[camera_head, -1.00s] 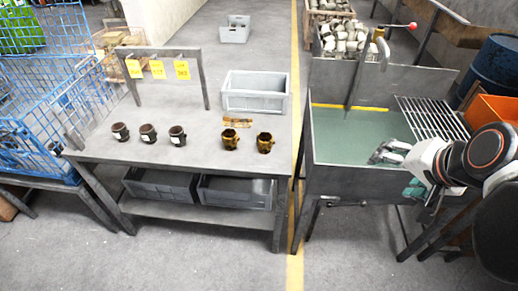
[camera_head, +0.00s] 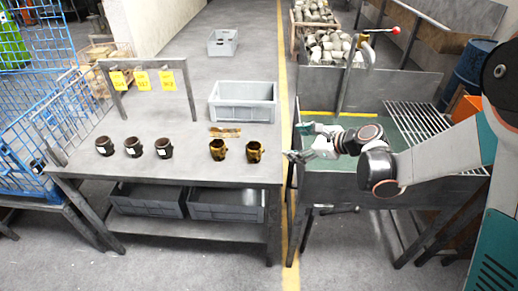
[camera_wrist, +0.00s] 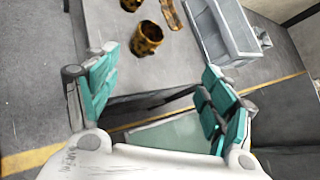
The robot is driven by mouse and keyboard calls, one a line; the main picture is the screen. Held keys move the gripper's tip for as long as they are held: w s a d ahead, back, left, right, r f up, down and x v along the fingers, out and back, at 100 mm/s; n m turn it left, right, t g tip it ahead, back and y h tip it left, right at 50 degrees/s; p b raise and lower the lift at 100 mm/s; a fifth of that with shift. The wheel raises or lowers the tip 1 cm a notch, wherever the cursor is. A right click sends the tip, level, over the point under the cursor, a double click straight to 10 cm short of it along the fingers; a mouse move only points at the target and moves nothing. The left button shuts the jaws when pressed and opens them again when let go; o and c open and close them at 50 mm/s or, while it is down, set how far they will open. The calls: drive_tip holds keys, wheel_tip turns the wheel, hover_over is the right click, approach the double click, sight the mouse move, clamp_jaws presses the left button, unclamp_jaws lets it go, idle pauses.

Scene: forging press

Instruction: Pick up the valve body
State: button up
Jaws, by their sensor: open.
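Two yellow-brown, cup-like valve bodies stand on the right part of the grey table (camera_head: 190,175), a left one (camera_head: 218,149) and a right one (camera_head: 254,152). Three dark bodies with pale labels stand to the left: one (camera_head: 104,146), a second (camera_head: 133,147) and a third (camera_head: 164,148). My gripper (camera_head: 298,142) is open and empty, right of the right yellow-brown body and apart from it. In the wrist view, one yellow-brown body (camera_wrist: 147,38) shows beyond my open fingers (camera_wrist: 158,64); the other (camera_wrist: 131,4) is cut off at the top.
A flat brown piece (camera_head: 225,132) and a grey bin (camera_head: 243,103) lie behind the yellow-brown bodies. A frame with yellow tags (camera_head: 186,76) stands at the table's back. A green-bottomed metal basin (camera_head: 385,122) stands to the right. The table front is mostly clear.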

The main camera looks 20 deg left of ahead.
drive_tip(key=w+a+f+m+y, duration=0.2)
drive_tip(key=a+f+m, duration=0.15)
drive_tip(key=f, duration=0.35)
drive_tip(key=b, duration=0.3)
approach(248, 146)
drive_tip(key=shift+w+a+f+g, duration=0.3)
drive_tip(key=shift+w+f, duration=0.1)
drive_tip(key=shift+f, duration=0.25)
drive_tip(key=shift+r+b+x, duration=0.15)
drive_tip(key=shift+b+x, duration=0.45)
drive_tip(key=shift+x, duration=0.9)
drive_tip(key=shift+r+b+x, duration=0.1)
drive_tip(key=shift+b+x, duration=0.5)
drive_tip(key=shift+x, duration=0.9)
drive_tip(key=shift+w+a+r, duration=0.1)
drive_tip(key=c, duration=1.5)
